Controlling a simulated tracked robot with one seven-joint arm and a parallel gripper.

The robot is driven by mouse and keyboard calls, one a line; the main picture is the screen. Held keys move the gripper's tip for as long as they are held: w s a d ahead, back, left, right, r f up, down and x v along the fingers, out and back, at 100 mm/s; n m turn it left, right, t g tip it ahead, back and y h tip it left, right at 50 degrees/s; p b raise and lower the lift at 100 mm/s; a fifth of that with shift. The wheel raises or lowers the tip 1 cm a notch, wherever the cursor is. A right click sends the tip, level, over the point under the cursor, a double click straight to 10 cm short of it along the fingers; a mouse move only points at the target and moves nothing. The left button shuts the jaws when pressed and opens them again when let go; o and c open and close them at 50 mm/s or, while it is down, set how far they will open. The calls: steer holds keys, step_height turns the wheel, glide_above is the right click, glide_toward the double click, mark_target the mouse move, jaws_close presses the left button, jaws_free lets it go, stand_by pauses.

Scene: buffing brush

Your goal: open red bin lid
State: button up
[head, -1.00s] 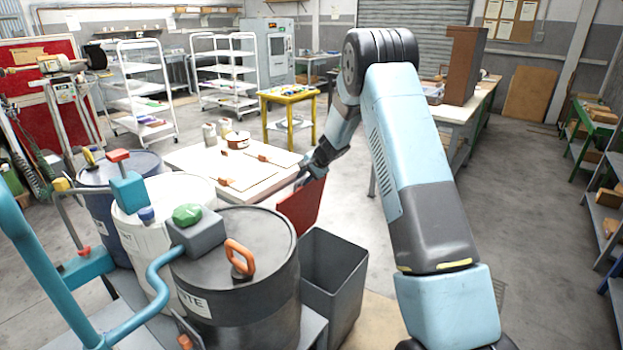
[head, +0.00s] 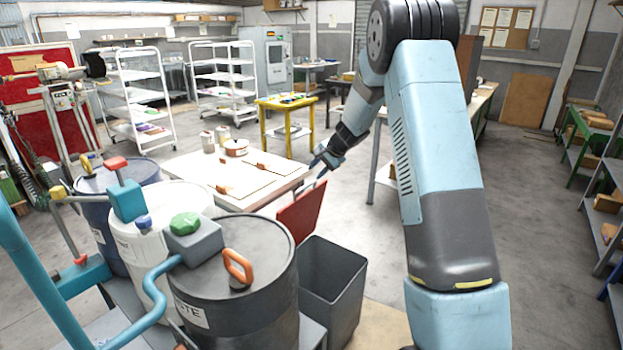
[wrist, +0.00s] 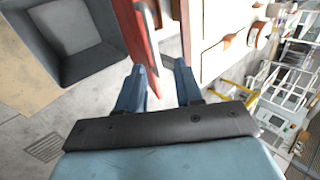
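The red bin lid (head: 300,212) stands steeply raised at the far edge of the grey bin (head: 345,290), whose top is open and whose inside looks empty. A thin grey handle (wrist: 148,30) runs along the lid's face in the wrist view, where the red lid (wrist: 133,28) is seen nearly edge-on. My gripper (head: 318,164) is just above and beyond the lid's top edge in the head view. In the wrist view its two blue fingers (wrist: 159,72) are spread, with the handle's near end in line with the gap. Whether a finger touches the handle cannot be told.
A black drum (head: 250,265) with an orange handle stands left of the bin, beside white and blue drums. A table (head: 190,165) with boards is behind the lid. Open floor (head: 400,235) lies to the right, partly behind my arm.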

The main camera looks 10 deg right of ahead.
steer(key=shift+v, duration=1.35)
steer(key=shift+r, duration=0.1)
steer(key=s+a+r+n+h, duration=0.1)
steer(key=s+r+n, duration=0.2)
steer(key=s+r, duration=0.7)
steer(key=s+a+r+n, duration=0.1)
steer(key=s+r+n, duration=0.1)
steer(key=s+r, duration=0.8)
steer(key=s+d+n+h, duration=0.1)
steer(key=s+n+h, duration=0.1)
steer(key=s, duration=1.3)
steer(key=s+d+f+n+h, duration=0.1)
steer(key=s+d+n+h, duration=0.1)
steer(key=s, duration=1.3)
steer(key=shift+f+n, duration=0.3)
steer(key=shift+f, duration=0.05)
